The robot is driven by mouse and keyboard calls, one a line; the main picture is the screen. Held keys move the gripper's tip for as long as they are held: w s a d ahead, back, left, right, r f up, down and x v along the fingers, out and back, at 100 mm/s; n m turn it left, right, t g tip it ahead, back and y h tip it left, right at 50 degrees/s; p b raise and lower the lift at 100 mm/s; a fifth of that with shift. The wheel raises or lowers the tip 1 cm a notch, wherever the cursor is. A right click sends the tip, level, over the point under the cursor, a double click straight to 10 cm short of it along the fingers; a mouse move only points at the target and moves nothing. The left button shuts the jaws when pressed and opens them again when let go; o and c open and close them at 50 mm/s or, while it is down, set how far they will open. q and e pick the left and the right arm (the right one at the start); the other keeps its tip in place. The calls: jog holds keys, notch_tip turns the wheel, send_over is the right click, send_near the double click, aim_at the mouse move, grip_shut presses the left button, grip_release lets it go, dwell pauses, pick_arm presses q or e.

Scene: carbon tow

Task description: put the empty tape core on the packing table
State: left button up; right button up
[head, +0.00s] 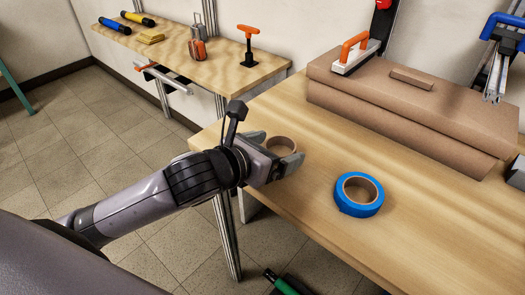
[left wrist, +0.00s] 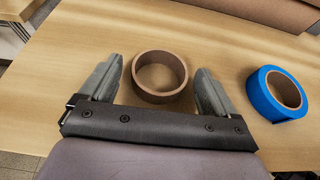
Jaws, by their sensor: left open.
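The empty tape core (head: 282,145), a plain brown cardboard ring, rests on the wooden packing table (head: 420,230) near its left end. In the left wrist view the core (left wrist: 160,92) lies flat between the fingertips, with a gap on both sides. My left gripper (head: 286,159) is open around the core and apart from it; it also shows in the left wrist view (left wrist: 158,88). In the head view the gripper hides part of the core. My right gripper is not in view.
A blue tape roll (head: 359,194) lies on the table to the right of the core. Large brown packages (head: 420,105) fill the back, with an orange-handled tool (head: 354,52) on top. A second bench (head: 190,50) with tools stands behind left. The table's front right is clear.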

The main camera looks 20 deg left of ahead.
pick_arm(q)
jog(key=p+v, duration=0.1)
jog(key=v, duration=0.5)
jog(key=shift+s+a+r, duration=0.1)
jog(key=shift+s+r, duration=0.15)
jog(key=p+v, duration=0.5)
jog(key=p, duration=0.2)
jog(key=shift+s, duration=0.15)
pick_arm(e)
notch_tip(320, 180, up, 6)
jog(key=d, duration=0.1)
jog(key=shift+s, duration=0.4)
pick_arm(q)
jog(key=shift+a, duration=0.1)
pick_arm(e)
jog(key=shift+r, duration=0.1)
